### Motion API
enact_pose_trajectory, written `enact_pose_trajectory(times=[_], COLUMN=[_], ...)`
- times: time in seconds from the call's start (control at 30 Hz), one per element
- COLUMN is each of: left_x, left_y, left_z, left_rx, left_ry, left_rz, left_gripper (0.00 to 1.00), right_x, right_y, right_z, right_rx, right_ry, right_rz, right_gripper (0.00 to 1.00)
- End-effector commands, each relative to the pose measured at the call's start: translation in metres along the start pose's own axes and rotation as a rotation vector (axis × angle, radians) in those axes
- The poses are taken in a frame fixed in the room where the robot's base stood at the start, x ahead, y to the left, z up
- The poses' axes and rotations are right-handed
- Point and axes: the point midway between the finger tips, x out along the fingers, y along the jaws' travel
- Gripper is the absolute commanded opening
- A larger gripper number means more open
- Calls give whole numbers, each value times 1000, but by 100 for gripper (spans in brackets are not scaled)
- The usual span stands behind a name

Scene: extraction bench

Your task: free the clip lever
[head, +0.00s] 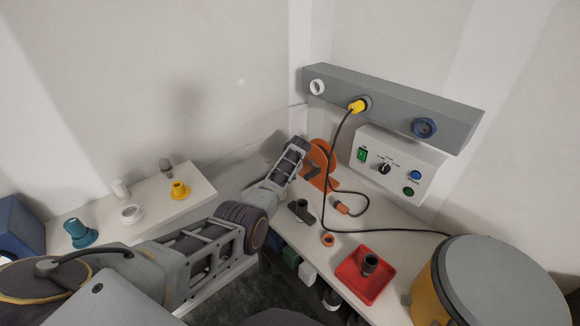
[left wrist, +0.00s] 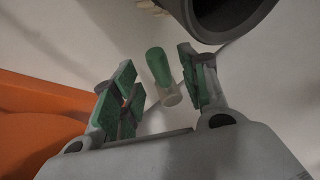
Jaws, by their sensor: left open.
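My left gripper (left wrist: 150,90) is open, its green-padded fingers spread in the left wrist view. A small green-topped piece with a pale round base (left wrist: 170,97) shows between the fingers, apparently untouched. I cannot tell for sure whether it is the clip lever. In the head view the left arm reaches to the back corner, beside an orange stand (head: 320,152) with a dark bar at its front. A large orange surface also fills the left of the left wrist view (left wrist: 40,130). The gripper's fingertips are hard to make out in the head view. My right gripper is not in view.
A dark hollow cylinder (left wrist: 232,15) is close above the right finger. A black cable runs from a yellow plug (head: 356,106) across the bench. A control box (head: 400,165), a red tray (head: 350,281) and a grey-lidded yellow drum (head: 505,275) stand to the right.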

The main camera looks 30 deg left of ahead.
Motion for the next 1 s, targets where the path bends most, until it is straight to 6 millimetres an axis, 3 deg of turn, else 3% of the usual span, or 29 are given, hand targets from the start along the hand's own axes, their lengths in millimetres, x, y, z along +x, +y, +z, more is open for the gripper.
enact_pose_trajectory(times=[0.57,1.0], left_x=[-43,-89], left_y=[1,1], left_z=[0,0], left_rx=[0,0], left_ry=[1,2], left_rz=[2,3], left_gripper=[44,44], right_x=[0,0], right_y=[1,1], right_z=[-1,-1], right_rx=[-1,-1], right_ry=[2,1], right_rz=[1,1], right_gripper=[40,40])
